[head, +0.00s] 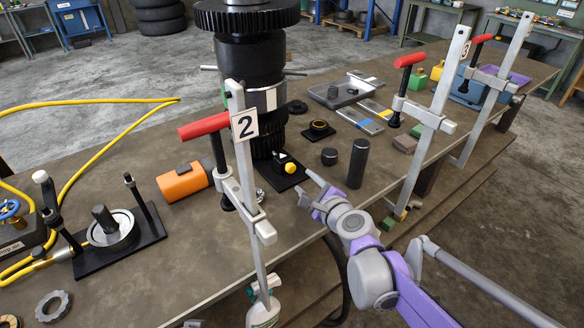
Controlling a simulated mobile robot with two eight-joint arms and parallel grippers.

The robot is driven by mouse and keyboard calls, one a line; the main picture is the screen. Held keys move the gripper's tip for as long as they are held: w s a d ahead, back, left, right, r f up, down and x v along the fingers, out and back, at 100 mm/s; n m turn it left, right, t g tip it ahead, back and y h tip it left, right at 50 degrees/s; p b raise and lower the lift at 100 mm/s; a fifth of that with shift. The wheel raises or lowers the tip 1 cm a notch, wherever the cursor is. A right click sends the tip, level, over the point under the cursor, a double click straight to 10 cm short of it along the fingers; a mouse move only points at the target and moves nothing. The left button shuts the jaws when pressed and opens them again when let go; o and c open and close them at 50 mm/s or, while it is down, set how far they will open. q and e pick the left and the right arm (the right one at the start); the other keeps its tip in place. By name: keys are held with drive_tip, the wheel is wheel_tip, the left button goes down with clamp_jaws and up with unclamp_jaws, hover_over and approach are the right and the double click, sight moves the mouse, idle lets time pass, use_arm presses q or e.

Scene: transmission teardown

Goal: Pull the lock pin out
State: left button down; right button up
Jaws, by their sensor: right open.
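A small part with a yellow knob (290,168), which looks like the lock pin, sits at the front of the black base plate (275,184) under the tall black transmission stack (254,85). The knob points toward the right. My right gripper (306,186) is open and empty, just right of the knob and apart from it, above the table's front part. Its jaws face left toward the knob. How far the pin is seated cannot be told. My left gripper is not in view.
A clamp with a red handle (204,125) and a "2" tag stands left of the pin; another clamp (408,62) stands right. A black cylinder (357,163) and a shorter one (329,156) stand right of the gripper.

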sight(292, 170)
drive_tip(key=x, duration=0.8)
drive_tip(key=shift+w+a, duration=0.15)
drive_tip(key=shift+w, duration=0.1)
clamp_jaws()
idle(1.0)
